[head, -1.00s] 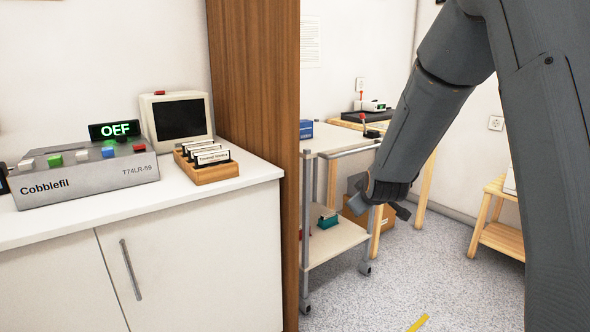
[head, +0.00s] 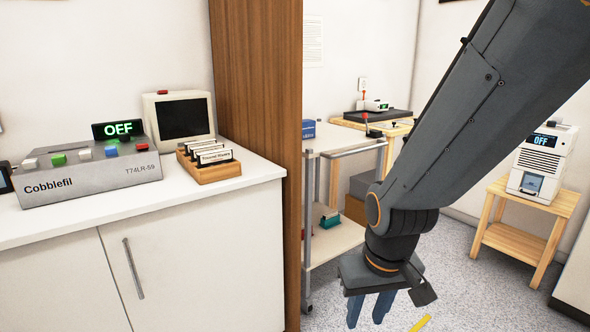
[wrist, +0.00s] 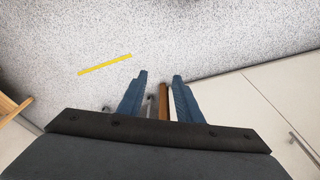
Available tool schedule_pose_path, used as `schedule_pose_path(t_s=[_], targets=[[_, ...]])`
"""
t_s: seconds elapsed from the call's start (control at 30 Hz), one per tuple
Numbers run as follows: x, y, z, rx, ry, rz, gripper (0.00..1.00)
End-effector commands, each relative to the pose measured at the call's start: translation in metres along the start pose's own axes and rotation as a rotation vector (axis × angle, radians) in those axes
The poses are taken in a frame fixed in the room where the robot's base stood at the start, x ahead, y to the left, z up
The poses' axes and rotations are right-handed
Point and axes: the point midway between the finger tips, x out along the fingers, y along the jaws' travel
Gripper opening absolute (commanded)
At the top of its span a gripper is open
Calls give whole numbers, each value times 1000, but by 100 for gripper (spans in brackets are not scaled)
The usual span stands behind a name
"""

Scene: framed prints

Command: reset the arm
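My gripper (head: 370,308) hangs from my arm at the lower middle right of the head view, pointing down over the floor. In the wrist view my gripper (wrist: 158,78) shows two blue fingers with a clear gap between them, and nothing is held. It is in front of the grey trolley (head: 338,240) and to the right of the white cabinet (head: 200,262). My arm reaches down from the upper right of the head view.
A wooden panel (head: 258,75) stands between the cabinet and the trolley. The grey Cobblefil device (head: 95,180), a small monitor (head: 180,117) and a wooden card holder (head: 212,172) sit on the counter. A white machine (head: 538,165) stands on a wooden stand (head: 520,241) at right. Speckled floor (head: 470,300) is open.

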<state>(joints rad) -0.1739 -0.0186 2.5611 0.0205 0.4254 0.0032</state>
Motion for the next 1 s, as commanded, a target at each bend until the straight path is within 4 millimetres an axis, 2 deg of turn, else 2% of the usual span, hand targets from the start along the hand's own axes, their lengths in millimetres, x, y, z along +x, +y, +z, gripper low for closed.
schedule_pose_path(t_s=[0.03,0.2,0.4,0.83,1.0], targets=[[-1,-15,3,-37,-9,-9,32],[-7,-63,22,-160,-56,-35,32],[-13,-101,44,-267,-99,-53,32],[-23,-150,82,-421,-158,-71,32],[-39,-140,78,-388,-160,-65,32]])
